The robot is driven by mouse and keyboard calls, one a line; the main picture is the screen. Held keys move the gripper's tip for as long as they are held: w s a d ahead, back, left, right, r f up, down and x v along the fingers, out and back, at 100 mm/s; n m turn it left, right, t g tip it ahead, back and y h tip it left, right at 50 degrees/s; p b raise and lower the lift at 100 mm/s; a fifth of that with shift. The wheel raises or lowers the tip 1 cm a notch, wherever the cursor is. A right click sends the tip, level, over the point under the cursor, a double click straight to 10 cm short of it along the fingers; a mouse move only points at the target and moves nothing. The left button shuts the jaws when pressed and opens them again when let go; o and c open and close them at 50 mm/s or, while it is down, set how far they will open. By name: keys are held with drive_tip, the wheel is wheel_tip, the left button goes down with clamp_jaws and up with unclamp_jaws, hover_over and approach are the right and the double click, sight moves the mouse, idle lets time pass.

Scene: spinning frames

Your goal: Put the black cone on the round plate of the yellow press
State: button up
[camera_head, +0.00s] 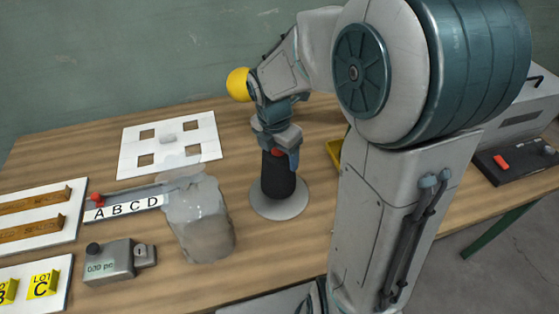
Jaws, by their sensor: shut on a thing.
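The black cone (278,180) is upright near the middle of the table, with a small red part near its top. My gripper (279,150) points down over it and is shut on its top. The cone's lower end is over a light grey round disc (281,210); I cannot tell whether it rests on it or is just above it. A yellow edge (334,150) shows to the right, mostly hidden behind my arm. I cannot tell whether it is part of the yellow press, and no plate shows there.
A cloudy clear container (200,220) stands close left of the disc. Further left are an A B C D strip (125,207), a grey gauge box (108,262) and boards. My arm hides much of the right side.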

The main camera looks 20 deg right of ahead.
drive_tip(key=shift+f, duration=1.6)
drive_tip(key=o, duration=1.8)
